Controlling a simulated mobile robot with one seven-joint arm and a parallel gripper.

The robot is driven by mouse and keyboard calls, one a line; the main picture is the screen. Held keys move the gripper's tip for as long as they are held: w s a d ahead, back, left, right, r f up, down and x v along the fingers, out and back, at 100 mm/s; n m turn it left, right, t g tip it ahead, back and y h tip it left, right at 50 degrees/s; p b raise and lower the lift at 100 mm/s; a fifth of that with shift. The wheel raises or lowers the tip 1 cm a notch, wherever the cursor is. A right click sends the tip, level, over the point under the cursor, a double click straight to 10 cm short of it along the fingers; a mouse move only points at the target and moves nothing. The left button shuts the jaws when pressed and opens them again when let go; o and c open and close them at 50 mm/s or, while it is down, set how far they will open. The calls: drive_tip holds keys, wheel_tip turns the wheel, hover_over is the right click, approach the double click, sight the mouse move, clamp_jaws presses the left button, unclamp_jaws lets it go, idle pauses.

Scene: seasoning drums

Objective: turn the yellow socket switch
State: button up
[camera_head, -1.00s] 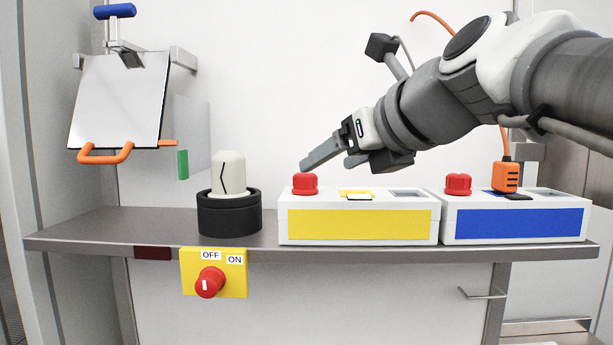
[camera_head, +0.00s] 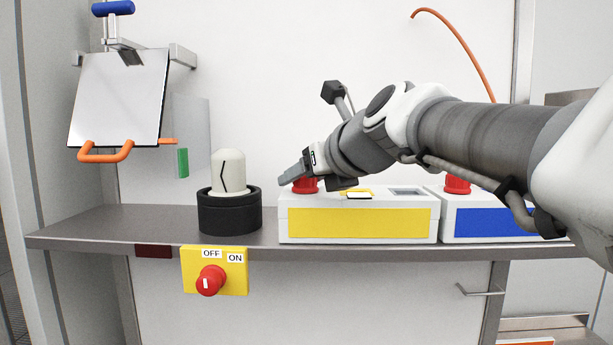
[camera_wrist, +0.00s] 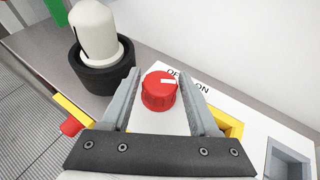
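The yellow socket box (camera_head: 360,222) is a white case with a yellow front panel on the shelf. Its red knob switch (camera_head: 305,187) stands on the left of its top, partly covered by my gripper in the head view. My gripper (camera_head: 283,181) is tilted down over it. In the wrist view, the red knob (camera_wrist: 158,95) lies between the two spread fingers of my gripper (camera_wrist: 159,74), with a small gap on each side. The knob's white mark points right, close to the partly hidden OFF and ON labels.
A white-capped black drum (camera_head: 229,212) stands left of the box. A blue-panelled box (camera_head: 490,224) is at right, partly behind my arm. A yellow OFF/ON plate (camera_head: 214,271) with another red knob hangs on the shelf's front edge (camera_head: 90,240). An orange-handled panel (camera_head: 118,100) hangs upper left.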

clamp_jaws()
drive_tip(key=n+g+y, duration=0.1)
drive_tip(key=n+y, duration=0.1)
drive_tip(key=shift+n+g+y, duration=0.4)
drive_tip(key=n+g+y+p, duration=0.2)
drive_tip(key=n+g+p, duration=0.1)
drive_tip(key=shift+r+n, duration=0.3)
drive_tip(key=n+g+y+p, duration=0.1)
drive_tip(key=n+g+p, duration=0.1)
drive_tip(key=g, duration=0.1)
drive_tip(key=shift+f+n+y+p, duration=0.1)
drive_tip(key=shift+n+y+p, duration=0.2)
drive_tip(key=shift+y+p, duration=0.1)
drive_tip(key=shift+f+n+g+y+p, duration=0.15)
drive_tip(key=shift+n+g+p, duration=0.1)
drive_tip(key=shift+n+g, duration=0.55)
drive_tip(key=shift+f+n+g+y+p, duration=0.15)
drive_tip(key=shift+n+g+p, duration=0.1)
drive_tip(key=shift+n+g, duration=0.55)
drive_tip(key=shift+r+g, duration=0.1)
drive_tip(key=shift+g, duration=0.3)
